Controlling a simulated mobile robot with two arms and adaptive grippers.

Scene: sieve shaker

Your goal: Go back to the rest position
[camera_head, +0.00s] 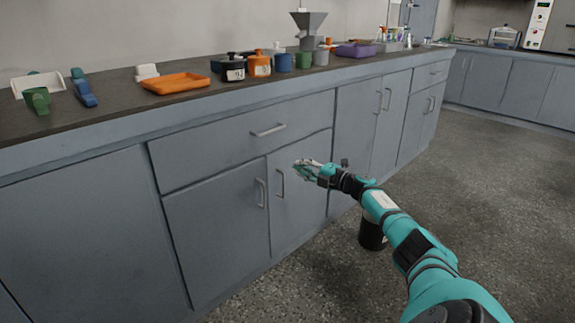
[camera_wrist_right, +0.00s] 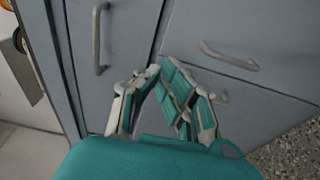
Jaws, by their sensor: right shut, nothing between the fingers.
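My right gripper (camera_head: 304,169) is held out in front of the grey lower cabinets, below the level of the worktop. It is shut and empty. In the right wrist view its fingertips (camera_wrist_right: 158,68) meet in front of the cabinet doors. The cabinet door handle (camera_head: 280,183) shows just left of the gripper in the head view; I cannot tell how far behind the gripper it is. My left gripper is not in either view.
The worktop (camera_head: 125,115) holds an orange tray (camera_head: 176,83), a grey funnel device (camera_head: 308,28), an orange jar (camera_head: 258,64) and a purple tray (camera_head: 355,50). A black bin (camera_head: 372,235) stands on the floor behind my right arm. Open floor (camera_head: 500,190) lies to the right.

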